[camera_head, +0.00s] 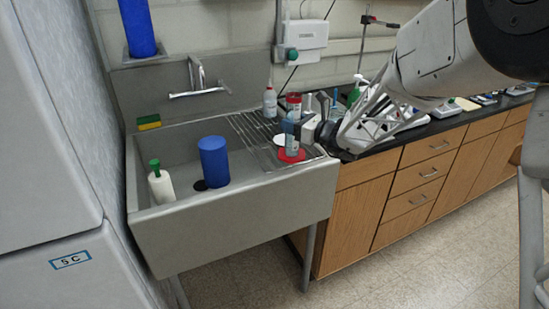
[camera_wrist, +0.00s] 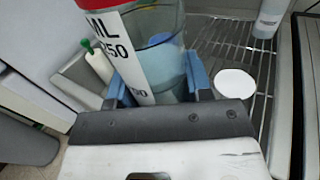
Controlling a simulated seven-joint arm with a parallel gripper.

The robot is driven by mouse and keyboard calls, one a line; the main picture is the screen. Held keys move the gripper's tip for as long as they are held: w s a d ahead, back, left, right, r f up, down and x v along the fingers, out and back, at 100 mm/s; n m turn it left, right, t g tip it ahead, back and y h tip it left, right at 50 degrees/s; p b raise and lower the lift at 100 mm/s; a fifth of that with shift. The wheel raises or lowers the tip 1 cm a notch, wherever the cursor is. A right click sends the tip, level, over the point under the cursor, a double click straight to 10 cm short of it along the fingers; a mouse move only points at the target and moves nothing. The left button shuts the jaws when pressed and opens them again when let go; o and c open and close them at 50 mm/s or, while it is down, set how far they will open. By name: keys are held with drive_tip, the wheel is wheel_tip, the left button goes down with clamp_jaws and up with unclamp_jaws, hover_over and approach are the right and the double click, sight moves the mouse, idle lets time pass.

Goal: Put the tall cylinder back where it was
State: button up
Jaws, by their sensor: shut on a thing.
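The tall cylinder (camera_head: 293,104) is a clear graduated cylinder with a red and white label and a red base. In the head view it stands about upright over the right, ribbed side of the sink unit. I cannot tell whether its base touches the surface. In the wrist view the cylinder (camera_wrist: 158,48) shows a label reading "ML" and "250". My gripper (camera_head: 291,128) reaches in from the right and is shut on the cylinder's middle. In the wrist view the blue fingers of my gripper (camera_wrist: 155,84) lie on either side of it.
A white disc (camera_wrist: 235,83) lies on the wire drying rack (camera_wrist: 228,42) beside the cylinder. A white bottle (camera_head: 270,102) stands behind. The sink basin holds a blue cylinder (camera_head: 213,162) and a green-capped bottle (camera_head: 161,186). A dark counter (camera_head: 425,129) adjoins at right.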

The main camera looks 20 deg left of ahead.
drive_tip(key=s+d, duration=0.1)
drive_tip(key=s, duration=0.9)
drive_tip(key=shift+s+f, duration=0.15)
drive_tip(key=shift+s, duration=0.25)
drive_tip(key=shift+w, duration=0.15)
drive_tip(key=w+a+f, duration=0.1)
drive_tip(key=w+a, duration=0.7)
drive_tip(key=w, duration=0.5)
drive_tip(key=shift+w+a+f, duration=0.15)
drive_tip(key=shift+a+f, duration=0.05)
drive_tip(key=shift+a, duration=0.05)
drive_tip(key=shift+f, duration=0.1)
drive_tip(key=shift+f, duration=1.7)
drive_tip(key=shift+f, duration=0.1)
drive_tip(key=o, duration=1.3)
drive_tip(key=shift+o, duration=0.2)
drive_tip(key=shift+d, duration=0.1)
hover_over(303, 156)
